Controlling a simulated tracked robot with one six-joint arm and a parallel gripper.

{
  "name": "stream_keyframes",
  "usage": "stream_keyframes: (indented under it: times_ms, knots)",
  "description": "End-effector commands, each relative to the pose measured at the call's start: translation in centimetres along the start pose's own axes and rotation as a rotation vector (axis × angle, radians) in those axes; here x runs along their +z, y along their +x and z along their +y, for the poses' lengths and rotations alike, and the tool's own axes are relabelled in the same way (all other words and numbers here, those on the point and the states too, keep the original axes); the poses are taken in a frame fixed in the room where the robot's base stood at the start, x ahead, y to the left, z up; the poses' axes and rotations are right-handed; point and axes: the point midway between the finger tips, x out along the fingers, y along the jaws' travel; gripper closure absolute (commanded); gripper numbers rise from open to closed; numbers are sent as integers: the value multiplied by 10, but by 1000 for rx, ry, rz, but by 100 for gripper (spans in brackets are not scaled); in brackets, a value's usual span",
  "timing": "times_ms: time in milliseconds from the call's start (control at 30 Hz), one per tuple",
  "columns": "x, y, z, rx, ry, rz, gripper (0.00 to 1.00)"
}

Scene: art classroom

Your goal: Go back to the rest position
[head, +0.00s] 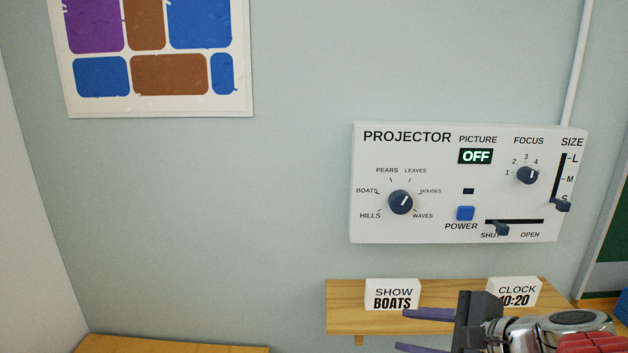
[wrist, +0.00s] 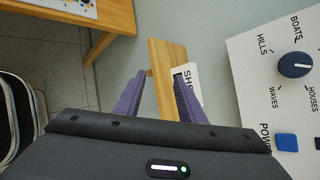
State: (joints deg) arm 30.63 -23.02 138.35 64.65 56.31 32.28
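My gripper (head: 415,331) is at the lower right of the head view, in front of the wooden shelf (head: 345,323). Its two purple fingers are spread apart with nothing between them. The fingers also show in the wrist view (wrist: 158,95), apart and empty. A white projector panel (head: 430,232) is on the wall above the shelf. Its picture display (head: 475,156) reads OFF. The picture knob (head: 400,202) and focus knob (head: 527,175) are on it, with a blue power button (head: 465,213). The lower slider (head: 501,229) is near SHUT, and the size slider (head: 562,205) is near S.
A SHOW BOATS card (head: 393,294) and a CLOCK 10:20 card (head: 514,290) stand on the shelf; my gripper partly covers the clock card. A wooden tabletop (head: 170,345) is at the lower left. A colourful poster (head: 160,107) hangs above clear wall.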

Motion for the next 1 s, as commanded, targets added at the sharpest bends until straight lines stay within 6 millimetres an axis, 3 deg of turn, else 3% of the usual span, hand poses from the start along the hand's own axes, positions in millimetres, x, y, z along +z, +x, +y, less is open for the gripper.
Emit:
stream_keyframes:
  times_ms: [200, 500, 800, 1000]
  knots:
    - [19, 2, 54, 194, -412, 53, 64]
    - [19, -15, 104, 425, -994, 114, 64]
    - [8, -41, 118, 613, -1565, 178, 64]
    - [4, -50, 115, 674, -1762, 204, 64]
